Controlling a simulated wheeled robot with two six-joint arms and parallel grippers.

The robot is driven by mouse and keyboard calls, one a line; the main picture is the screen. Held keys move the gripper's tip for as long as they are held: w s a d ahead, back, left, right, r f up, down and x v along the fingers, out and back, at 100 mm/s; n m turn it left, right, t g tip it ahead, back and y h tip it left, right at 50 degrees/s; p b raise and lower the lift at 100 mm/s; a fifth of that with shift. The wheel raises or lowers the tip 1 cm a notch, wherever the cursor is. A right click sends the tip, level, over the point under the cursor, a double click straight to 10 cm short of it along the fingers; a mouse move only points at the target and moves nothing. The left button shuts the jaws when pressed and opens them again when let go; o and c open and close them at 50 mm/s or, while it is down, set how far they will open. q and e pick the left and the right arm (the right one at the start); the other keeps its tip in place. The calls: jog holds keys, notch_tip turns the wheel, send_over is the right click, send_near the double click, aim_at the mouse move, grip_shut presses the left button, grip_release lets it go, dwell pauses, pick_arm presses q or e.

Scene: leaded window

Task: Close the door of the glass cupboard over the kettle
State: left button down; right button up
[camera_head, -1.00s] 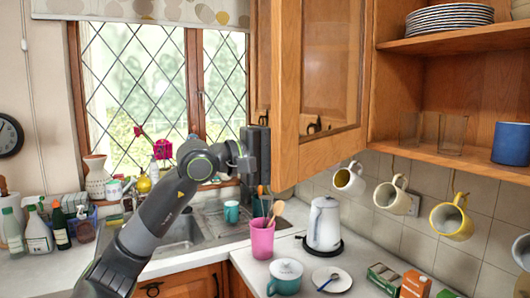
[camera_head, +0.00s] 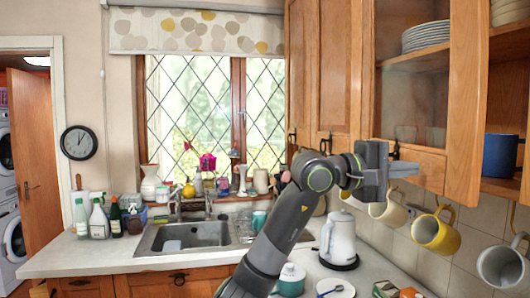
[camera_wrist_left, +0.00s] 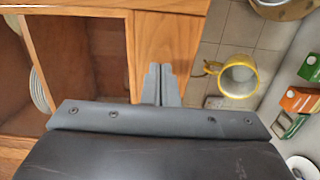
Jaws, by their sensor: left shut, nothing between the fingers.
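The wooden cupboard door with a glass pane (camera_head: 464,95) stands partly open. Plates (camera_head: 425,35) show through its glass, and the open shelf shows past its right edge. My left gripper (camera_head: 402,168) is shut and empty, at the door's lower rail with its fingers toward the right. In the left wrist view the shut fingers (camera_wrist_left: 161,84) lie over a wooden upright (camera_wrist_left: 166,42); I cannot tell whether they touch it. The white kettle (camera_head: 338,240) stands on the counter below. My right gripper is not in view.
Mugs hang under the cupboard, among them a yellow-and-white one (camera_head: 435,232). A blue mug (camera_head: 499,155) sits on the open shelf. A lidded teal pot (camera_head: 290,280) stands on the counter. The sink (camera_head: 185,236) lies left of my arm.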

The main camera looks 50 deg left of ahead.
aim_at(449, 168)
pick_arm(q)
jog(key=w+d+n+t+y, duration=0.1)
jog(key=w+d+y, duration=0.1)
jog(key=w+d, duration=0.4)
jog(key=shift+w+d+r+n, duration=0.3)
jog(key=shift+w+d+r, duration=0.15)
jog(key=shift+w, duration=0.2)
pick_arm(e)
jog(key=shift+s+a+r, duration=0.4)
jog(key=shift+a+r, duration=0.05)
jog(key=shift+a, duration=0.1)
pick_arm(q)
jog(key=shift+r, duration=0.15)
jog(key=shift+a, duration=0.1)
